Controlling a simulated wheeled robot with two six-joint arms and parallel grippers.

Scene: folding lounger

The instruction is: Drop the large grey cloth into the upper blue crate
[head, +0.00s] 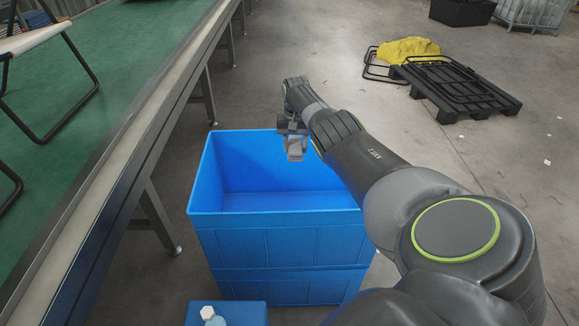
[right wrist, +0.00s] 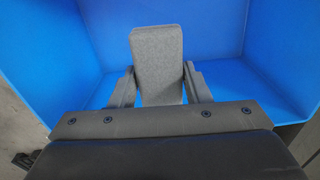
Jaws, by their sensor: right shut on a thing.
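The upper blue crate (head: 275,238) stands open at the centre of the head view, stacked on a lower blue crate (head: 285,289). Its inside looks empty; its blue walls (right wrist: 215,25) fill much of the right wrist view. My right gripper (head: 294,136) is over the crate's opening, towards the far side. It is shut on the large grey cloth (right wrist: 157,60), which looks like a compact folded block between the fingers. The cloth (head: 296,152) hangs below the fingers, with blue crate walls around it. My left gripper is not in view.
A green conveyor table (head: 125,40) with a folding lounger frame (head: 72,42) runs along the left. A small blue box with a white-capped bottle (head: 211,316) is in front. A black pallet (head: 455,88) with yellow cloth (head: 408,50) lies back right. Floor between is mostly clear.

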